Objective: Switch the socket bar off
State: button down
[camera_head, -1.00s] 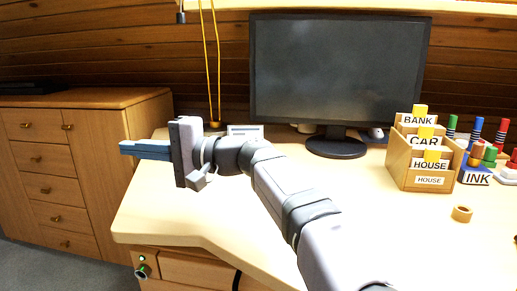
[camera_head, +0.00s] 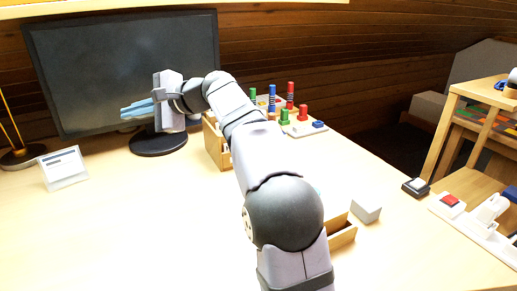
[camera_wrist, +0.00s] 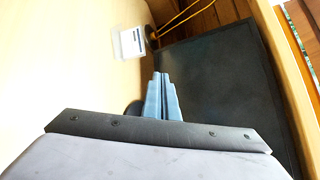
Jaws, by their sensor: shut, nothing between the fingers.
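The white socket bar (camera_head: 480,232) lies at the right edge in the head view, beside the desk's right side. Whether the switch is on or off cannot be told. My gripper (camera_head: 130,110) is shut and empty, with blue fingers, in front of the monitor and far to the left of the bar. In the wrist view the shut fingers (camera_wrist: 161,80) show against the monitor, and the bar is not seen there.
The monitor (camera_head: 100,60) stands at the back left, with a small card stand (camera_head: 63,168) near it. A small black box with a pale button (camera_head: 416,186) lies beside the bar. Coloured pegs (camera_head: 290,95) stand behind my arm. The desk's front left is clear.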

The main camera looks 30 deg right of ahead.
jog(key=d+r+m+t+h+p, duration=0.1)
jog(key=d+r+m+h+p, duration=0.2)
jog(key=d, duration=0.9)
jog(key=d+r+m+t+h+p, duration=0.15)
jog(key=d+m+p, duration=0.3)
jog(key=d, duration=0.65)
jog(key=s+d+f+m+g+h+p, duration=0.1)
jog(key=s+d+p, duration=0.25)
jog(key=d, duration=0.45)
jog(key=s+d+f+m+h+p, duration=0.1)
jog(key=s+d+h+p, duration=0.15)
jog(key=d+p, duration=0.4)
jog(key=s+d+f+m+g+h+p, duration=0.1)
jog(key=s+d+p, duration=0.2)
jog(key=d, duration=0.7)
jog(key=m+g+h+p, duration=0.25)
jog(key=m+p, duration=0.35)
jog(key=p, duration=1.7)
send_over(454, 202)
jog(key=d, duration=0.1)
notch_tip(454, 202, down, 5)
jog(key=shift+d+f, duration=0.1)
jog(key=shift+f, duration=0.15)
